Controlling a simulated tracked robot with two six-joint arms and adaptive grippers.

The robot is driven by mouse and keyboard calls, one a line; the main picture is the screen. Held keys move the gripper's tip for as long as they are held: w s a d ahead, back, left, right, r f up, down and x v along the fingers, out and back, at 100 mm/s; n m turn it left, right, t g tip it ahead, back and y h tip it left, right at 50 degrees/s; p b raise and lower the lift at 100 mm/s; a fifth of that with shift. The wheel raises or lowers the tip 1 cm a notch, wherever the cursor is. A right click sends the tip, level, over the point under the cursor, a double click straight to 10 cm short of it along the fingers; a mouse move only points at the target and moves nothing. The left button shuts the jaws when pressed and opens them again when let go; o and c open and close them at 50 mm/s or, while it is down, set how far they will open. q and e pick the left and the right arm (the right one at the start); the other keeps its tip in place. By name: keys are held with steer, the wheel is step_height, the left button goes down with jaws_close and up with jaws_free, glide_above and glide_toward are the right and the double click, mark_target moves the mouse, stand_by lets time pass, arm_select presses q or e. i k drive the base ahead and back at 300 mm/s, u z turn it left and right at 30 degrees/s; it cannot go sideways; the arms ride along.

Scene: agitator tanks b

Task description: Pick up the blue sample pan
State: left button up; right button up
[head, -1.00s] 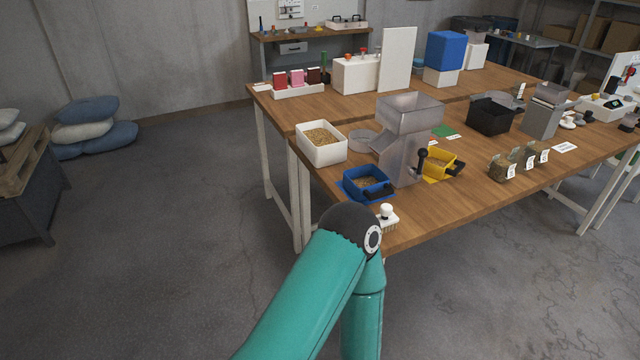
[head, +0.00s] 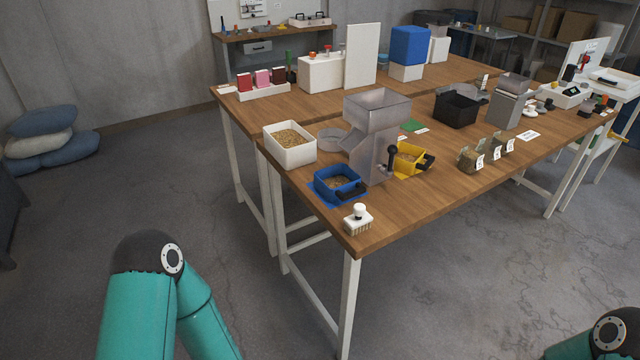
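The blue sample pan (head: 338,184) sits on a blue mat near the left front corner of the wooden table. It holds grain-like material and has a black handle on its right front side. The metal divider (head: 374,135) stands just behind and to its right. Only a teal link and dark joint of my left arm show at the lower left, apart from the table. A bit of my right arm shows at the lower right corner. Neither gripper is in the picture.
A white bin of grain (head: 290,145) stands left of the pan, a white-handled brush (head: 357,218) in front. A yellow pan (head: 409,158) is to the right, several sample bags (head: 487,154) beyond. Bare table lies at the front right (head: 420,210). Floor in front is clear.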

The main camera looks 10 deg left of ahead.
mark_target(337, 182)
steer(key=i, duration=0.95)
steer(key=u, duration=0.05)
